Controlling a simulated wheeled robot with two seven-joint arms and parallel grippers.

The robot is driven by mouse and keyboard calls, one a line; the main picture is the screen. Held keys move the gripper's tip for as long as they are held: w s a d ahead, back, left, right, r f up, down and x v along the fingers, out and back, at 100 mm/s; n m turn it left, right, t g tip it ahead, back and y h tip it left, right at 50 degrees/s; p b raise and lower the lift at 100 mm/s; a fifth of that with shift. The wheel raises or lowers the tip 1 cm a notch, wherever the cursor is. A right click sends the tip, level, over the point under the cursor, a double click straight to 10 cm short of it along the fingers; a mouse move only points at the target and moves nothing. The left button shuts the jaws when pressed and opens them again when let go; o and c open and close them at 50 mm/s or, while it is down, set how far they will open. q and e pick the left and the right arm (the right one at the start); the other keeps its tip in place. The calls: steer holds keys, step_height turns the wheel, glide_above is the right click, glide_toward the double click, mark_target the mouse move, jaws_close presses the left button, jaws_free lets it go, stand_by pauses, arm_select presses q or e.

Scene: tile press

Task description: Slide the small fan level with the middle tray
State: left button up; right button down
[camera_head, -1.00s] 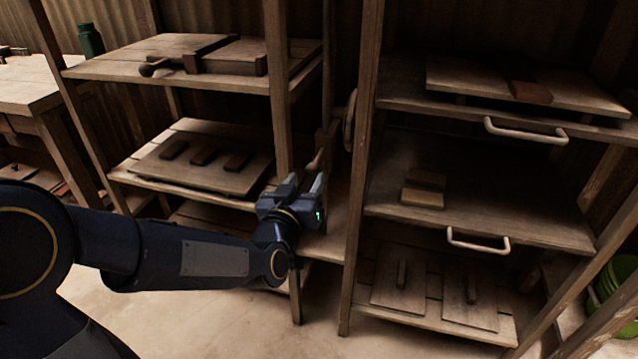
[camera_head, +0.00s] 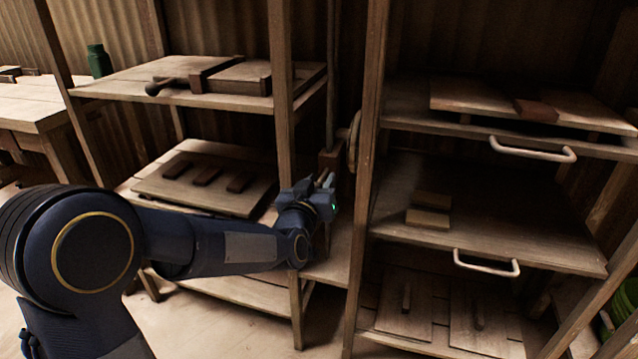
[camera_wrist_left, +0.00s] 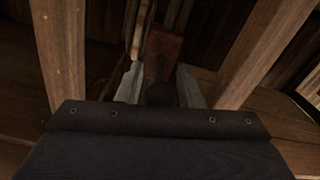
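The small fan seems to be the round pale disc (camera_head: 354,137), seen nearly edge-on between the two racks. A brown block (camera_head: 331,160) sits beside it on a dark upright post; it also shows in the left wrist view (camera_wrist_left: 165,48). The middle tray (camera_head: 540,230) is a wide board in the right rack with a pale handle. The fan appears higher than this tray. My left gripper (camera_head: 326,181) is just below the block, its fingers apart. In the left wrist view, a dark rounded handle (camera_wrist_left: 158,93) lies between the fingers. My right gripper is not in view.
Rack posts (camera_head: 282,120) and (camera_head: 368,120) stand close on both sides of my left gripper. An upper tray (camera_head: 450,115) and a lower shelf (camera_head: 400,345) are in the right rack. The left rack holds boards, and a green bottle (camera_head: 99,62) stands behind it.

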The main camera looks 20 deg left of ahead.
arm_select(q)
jaws_close()
step_height(320, 180, up, 26)
steer(key=p, duration=2)
steer(key=shift+o, duration=1.6)
jaws_free()
steer(key=shift+s, duration=0.1)
steer(key=s+p, duration=0.1)
steer(key=s, duration=0.6)
steer(key=shift+s+a, duration=0.15)
steer(key=shift+s, duration=0.2)
